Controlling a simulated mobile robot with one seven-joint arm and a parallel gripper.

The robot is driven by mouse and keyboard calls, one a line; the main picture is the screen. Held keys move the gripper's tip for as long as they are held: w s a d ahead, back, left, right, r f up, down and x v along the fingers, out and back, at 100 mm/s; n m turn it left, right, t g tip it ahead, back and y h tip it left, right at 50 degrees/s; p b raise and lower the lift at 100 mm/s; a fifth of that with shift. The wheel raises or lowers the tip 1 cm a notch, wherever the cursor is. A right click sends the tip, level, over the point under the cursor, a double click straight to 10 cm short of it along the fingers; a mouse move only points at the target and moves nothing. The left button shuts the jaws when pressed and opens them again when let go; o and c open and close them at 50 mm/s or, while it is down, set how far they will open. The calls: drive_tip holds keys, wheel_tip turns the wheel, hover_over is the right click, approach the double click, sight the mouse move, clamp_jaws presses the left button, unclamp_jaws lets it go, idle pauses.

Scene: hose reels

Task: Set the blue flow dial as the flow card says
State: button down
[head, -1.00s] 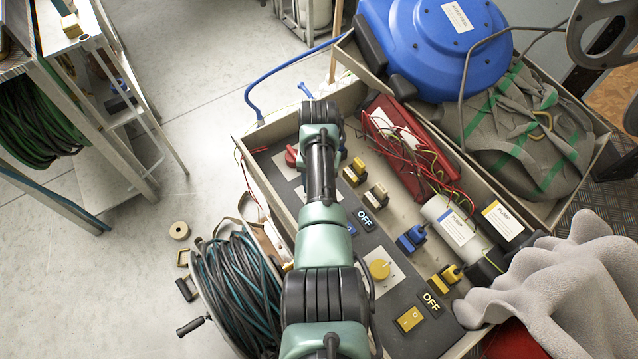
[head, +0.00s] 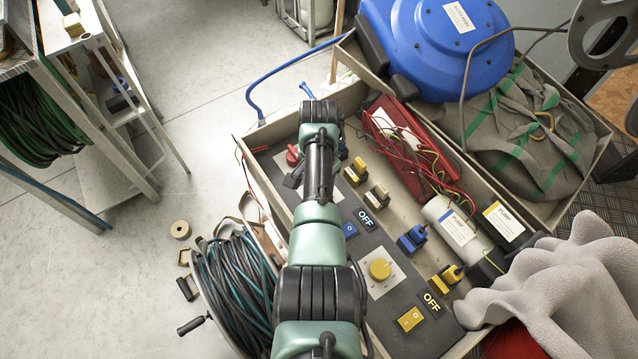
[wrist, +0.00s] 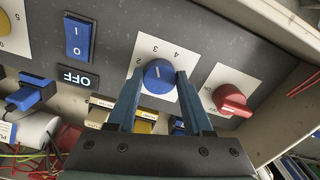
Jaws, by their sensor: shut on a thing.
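The blue flow dial (wrist: 158,70) sits on a white square plate with the numerals 2, 3 and 4 readable around it. Its short white mark runs nearly upright in the wrist view, toward about the 3; the exact setting is hard to tell. My gripper (wrist: 159,76) has one finger on each side of the dial and is shut on it. In the head view my arm hides the dial.
A red dial (wrist: 232,98) is close to the right of the blue one. A blue rocker switch (wrist: 79,38) with an OFF label (wrist: 75,77) is to the left. Elsewhere on the panel is a yellow dial (head: 380,269). Grey cloth (head: 560,280) lies over the right front.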

idle(0.3)
drive_tip(key=shift+c, duration=1.5)
unclamp_jaws()
drive_tip(key=shift+r, duration=0.1)
wheel_tip(320, 180, up, 13)
drive_tip(key=p, duration=0.1)
drive_tip(key=shift+p, duration=0.3)
